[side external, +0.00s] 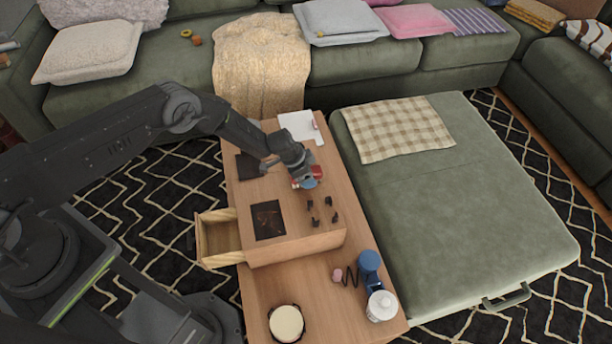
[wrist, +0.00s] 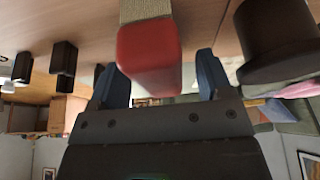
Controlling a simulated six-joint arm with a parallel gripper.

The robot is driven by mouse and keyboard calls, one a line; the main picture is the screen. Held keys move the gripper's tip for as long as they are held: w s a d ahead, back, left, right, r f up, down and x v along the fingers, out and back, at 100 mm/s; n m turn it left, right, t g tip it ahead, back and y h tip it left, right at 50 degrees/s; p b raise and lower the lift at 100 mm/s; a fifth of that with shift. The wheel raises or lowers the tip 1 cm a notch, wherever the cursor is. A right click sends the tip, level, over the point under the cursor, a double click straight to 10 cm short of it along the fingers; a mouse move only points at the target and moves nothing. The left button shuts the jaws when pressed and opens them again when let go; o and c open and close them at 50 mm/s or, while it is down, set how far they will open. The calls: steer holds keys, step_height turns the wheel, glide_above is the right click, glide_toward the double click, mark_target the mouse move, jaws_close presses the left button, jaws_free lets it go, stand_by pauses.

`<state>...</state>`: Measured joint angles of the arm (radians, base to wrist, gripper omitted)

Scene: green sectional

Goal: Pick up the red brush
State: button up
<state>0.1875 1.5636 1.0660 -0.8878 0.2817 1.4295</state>
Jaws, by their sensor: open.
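The red brush (wrist: 150,55) has a red block-like body and a beige bristle part (wrist: 145,10). In the wrist view it lies between the two blue fingers of my open gripper (wrist: 158,72), with a visible gap on at least the right side. In the side view my gripper (side external: 306,183) is low over the raised wooden box top, and a small part of the red brush (side external: 318,172) shows beside it. Most of the brush is hidden there by the gripper. I cannot tell whether a finger touches it.
Several small black pegs (side external: 322,208) stand close to the gripper. A dark thick object (wrist: 275,45) is at the right in the wrist view. An open drawer (side external: 218,238), a blue-and-white item (side external: 375,290) and a round cream lid (side external: 286,323) are nearer. A green ottoman (side external: 480,215) borders the table.

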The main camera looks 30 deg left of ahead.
steer(key=shift+c, duration=0.3)
steer(key=c, duration=1)
steer(key=shift+r, duration=0.55)
step_height(320, 180, up, 3)
steer(key=shift+w+r, duration=0.1)
steer(key=s+a+r, duration=0.3)
steer(key=a+r, duration=0.4)
steer(key=a, duration=0.4)
steer(key=shift+a, duration=0.15)
